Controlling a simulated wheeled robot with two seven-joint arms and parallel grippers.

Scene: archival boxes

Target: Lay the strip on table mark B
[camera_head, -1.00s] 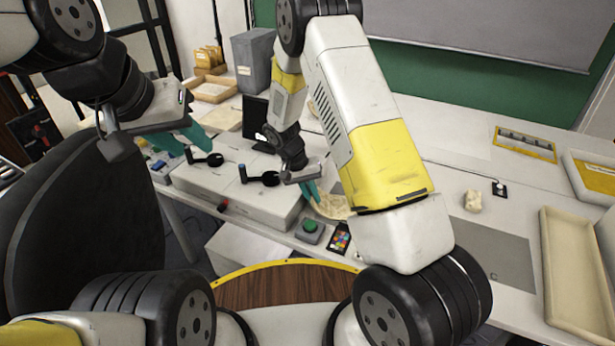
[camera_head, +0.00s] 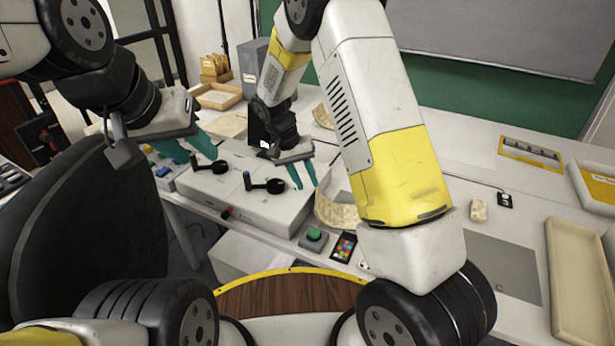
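A cream, textured curved strip (camera_head: 335,213) lies on the table beside the green button, partly hidden behind my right arm. Whether it is the task's strip is unclear. My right gripper (camera_head: 302,184) is above and left of it, over the right end of the white box, with its teal fingers apart and nothing between them. My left gripper (camera_head: 188,158) is open and empty, over the left end of that box. A grey mat marked C (camera_head: 500,265) lies on the right. I cannot see a mark B; my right arm covers part of the table.
The white box (camera_head: 240,190) carries black handles. A green button (camera_head: 314,236) and a colour card (camera_head: 344,247) sit at the front edge. A long cream tray (camera_head: 578,290) stands at right, and a small cream lump (camera_head: 478,210) lies behind the mat.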

